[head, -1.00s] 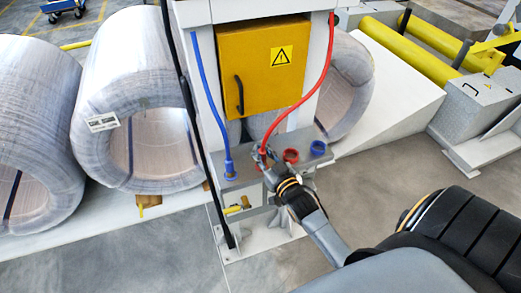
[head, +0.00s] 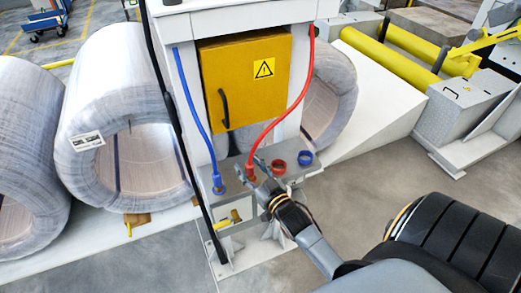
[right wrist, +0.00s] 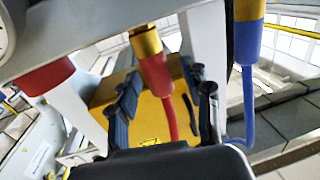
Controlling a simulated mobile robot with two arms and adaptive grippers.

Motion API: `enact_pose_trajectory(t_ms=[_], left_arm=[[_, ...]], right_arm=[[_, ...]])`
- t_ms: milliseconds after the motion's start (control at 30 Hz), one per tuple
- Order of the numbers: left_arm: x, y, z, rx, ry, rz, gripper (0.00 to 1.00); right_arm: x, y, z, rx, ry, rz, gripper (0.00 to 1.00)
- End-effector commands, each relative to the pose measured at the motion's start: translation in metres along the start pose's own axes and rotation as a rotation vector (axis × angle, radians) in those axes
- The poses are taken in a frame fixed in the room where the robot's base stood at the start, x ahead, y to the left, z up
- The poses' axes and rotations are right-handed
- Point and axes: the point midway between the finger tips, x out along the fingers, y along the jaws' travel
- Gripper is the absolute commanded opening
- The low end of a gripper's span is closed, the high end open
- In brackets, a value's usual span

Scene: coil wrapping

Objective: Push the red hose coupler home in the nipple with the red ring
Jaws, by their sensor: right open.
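The red hose coupler (head: 250,172) stands upright at the grey panel, below the end of the red hose (head: 292,108). In the right wrist view the coupler (right wrist: 157,70) shows red with a brass part against the panel; I cannot tell how deep it sits. A red ring (head: 278,167) is on the panel just right of the coupler. My right gripper (head: 251,164) is open, its fingers (right wrist: 165,92) on either side of the red hose and coupler, apart from them. The nipple under the coupler is hidden. My left gripper is not in view.
A blue ring (head: 305,158) sits right of the red one. A blue hose coupler (head: 218,184) stands left on the panel (head: 240,207). A black post or cable (head: 182,125) runs down the left side. A yellow cabinet (head: 243,78) is behind; wrapped coils (head: 125,120) stand left.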

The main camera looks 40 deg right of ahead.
Motion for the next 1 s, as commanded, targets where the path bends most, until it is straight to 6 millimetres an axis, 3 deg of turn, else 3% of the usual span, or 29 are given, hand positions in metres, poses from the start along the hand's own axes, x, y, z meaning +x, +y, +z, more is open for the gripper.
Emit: enact_pose_trajectory(t_ms=[300, 500, 700, 1000], left_arm=[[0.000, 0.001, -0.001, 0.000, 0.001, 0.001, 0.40], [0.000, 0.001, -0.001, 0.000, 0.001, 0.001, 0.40], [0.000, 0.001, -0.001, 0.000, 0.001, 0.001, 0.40], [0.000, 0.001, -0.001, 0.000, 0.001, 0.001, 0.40]], right_arm=[[-0.066, 0.000, 0.001, 0.000, -0.004, 0.001, 0.49], [-0.097, 0.000, 0.001, 0.000, -0.003, 0.001, 0.49], [-0.109, 0.000, 0.001, 0.000, -0.002, 0.001, 0.49], [-0.110, 0.000, 0.000, 0.001, -0.001, 0.001, 0.49]])
